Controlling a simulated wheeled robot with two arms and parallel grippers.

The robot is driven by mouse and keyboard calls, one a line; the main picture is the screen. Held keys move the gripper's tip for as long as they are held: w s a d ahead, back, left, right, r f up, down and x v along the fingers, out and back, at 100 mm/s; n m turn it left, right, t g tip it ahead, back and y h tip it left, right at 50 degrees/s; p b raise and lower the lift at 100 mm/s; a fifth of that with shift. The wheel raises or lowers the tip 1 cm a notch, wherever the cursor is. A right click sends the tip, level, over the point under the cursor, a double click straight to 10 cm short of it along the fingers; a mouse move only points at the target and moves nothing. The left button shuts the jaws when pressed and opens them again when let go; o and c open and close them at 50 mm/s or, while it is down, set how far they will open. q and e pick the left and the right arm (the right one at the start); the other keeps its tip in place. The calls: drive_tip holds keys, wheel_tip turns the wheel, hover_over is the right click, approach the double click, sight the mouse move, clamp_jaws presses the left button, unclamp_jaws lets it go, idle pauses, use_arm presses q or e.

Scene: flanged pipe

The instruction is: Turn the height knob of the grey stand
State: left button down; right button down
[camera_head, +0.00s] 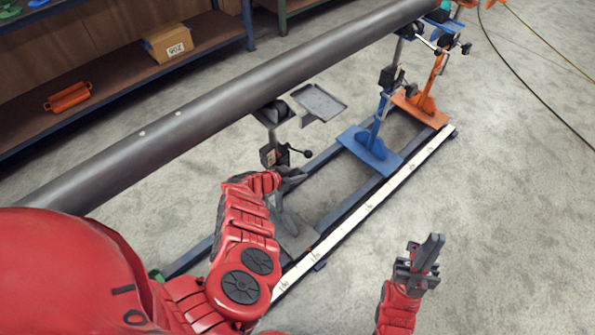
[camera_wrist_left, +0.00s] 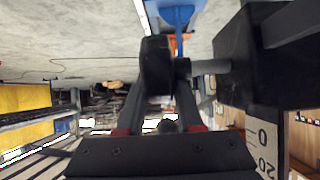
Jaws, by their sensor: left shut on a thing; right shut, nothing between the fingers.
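The grey stand (camera_head: 270,156) holds up the long dark pipe (camera_head: 190,118) and has a grey base plate on the floor rail. A black ball-ended lever (camera_head: 307,153) sticks out to its right. My left gripper (camera_head: 290,176) is at the stand's post, just below this lever. In the left wrist view, the left gripper (camera_wrist_left: 158,98) is shut on a black knob (camera_wrist_left: 157,64), whose short grey shaft runs into the stand's dark block (camera_wrist_left: 238,65). My left arm hides part of the stand's lower post. My right gripper (camera_head: 427,255) is shut and empty, away at the lower right.
A blue stand (camera_head: 372,146) and an orange stand (camera_head: 424,105) stand further along the rail (camera_head: 385,190) with its white scale strip. A small grey tray (camera_head: 319,102) sits beside the pipe. Shelves (camera_head: 110,65) line the back left.

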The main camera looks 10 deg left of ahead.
use_arm(q)
drive_tip(key=shift+g, duration=0.3)
drive_tip(key=c, duration=0.6)
unclamp_jaws()
drive_tip(key=shift+o, duration=0.2)
drive_tip(key=shift+s+a+r+p, duration=0.15)
drive_tip(key=shift+s+r+p, duration=0.1)
drive_tip(key=shift+p, duration=0.15)
drive_tip(key=p+v, duration=0.9)
drive_tip(key=v, duration=0.7)
drive_tip(key=shift+s+r, duration=0.2)
drive_tip(key=shift+s, duration=0.05)
